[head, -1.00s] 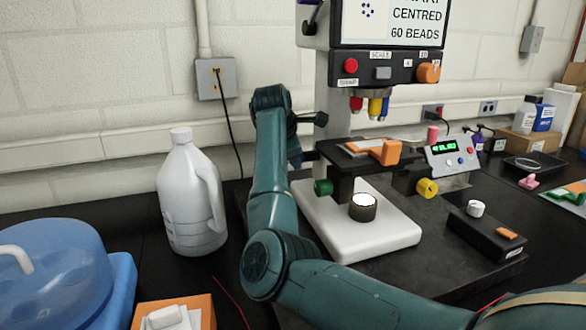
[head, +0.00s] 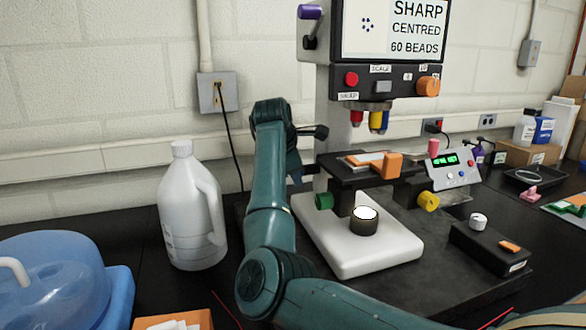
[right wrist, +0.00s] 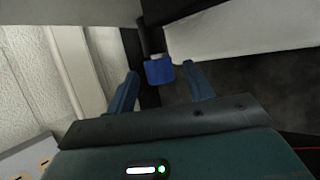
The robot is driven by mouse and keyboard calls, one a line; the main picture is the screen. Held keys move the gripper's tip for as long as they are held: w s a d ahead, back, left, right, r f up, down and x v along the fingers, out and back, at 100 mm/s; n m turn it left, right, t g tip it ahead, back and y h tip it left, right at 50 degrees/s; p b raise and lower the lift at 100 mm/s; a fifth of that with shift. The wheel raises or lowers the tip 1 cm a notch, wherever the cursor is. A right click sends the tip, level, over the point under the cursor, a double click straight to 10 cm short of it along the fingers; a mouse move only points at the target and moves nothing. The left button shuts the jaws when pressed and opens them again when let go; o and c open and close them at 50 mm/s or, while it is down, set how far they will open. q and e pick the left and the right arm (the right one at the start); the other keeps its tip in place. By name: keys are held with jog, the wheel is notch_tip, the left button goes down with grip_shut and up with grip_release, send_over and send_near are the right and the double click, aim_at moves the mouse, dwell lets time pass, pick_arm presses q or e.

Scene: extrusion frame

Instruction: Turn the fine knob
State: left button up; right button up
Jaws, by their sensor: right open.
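A blue knob (right wrist: 159,71) shows in the right wrist view on the side of a dark stand. No label can be read on it, so I cannot tell for sure that it is the fine knob. My right gripper (right wrist: 163,84) is open, one finger on each side of the blue knob's near end, with gaps visible. In the head view my teal right arm reaches up beside the microscope (head: 345,258), and its wrist hides that side of the stand. A green knob (head: 324,201) and a yellow knob (head: 428,201) sit at the stage. My left gripper is not in view.
The microscope's screen (head: 400,25) reads "SHARP CENTRED 60 BEADS". A white jug (head: 185,215) stands left of my arm, and a blue domed container (head: 50,275) is further left. A control box (head: 450,172) and a dark box (head: 485,245) are at the right.

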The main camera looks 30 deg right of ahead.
jog(key=b+v, duration=0.1)
jog(key=v, duration=1.1)
jog(key=shift+a+r+b, duration=0.25)
jog(key=shift+r+b, duration=0.1)
jog(key=shift+s, duration=0.1)
dwell(0.7)
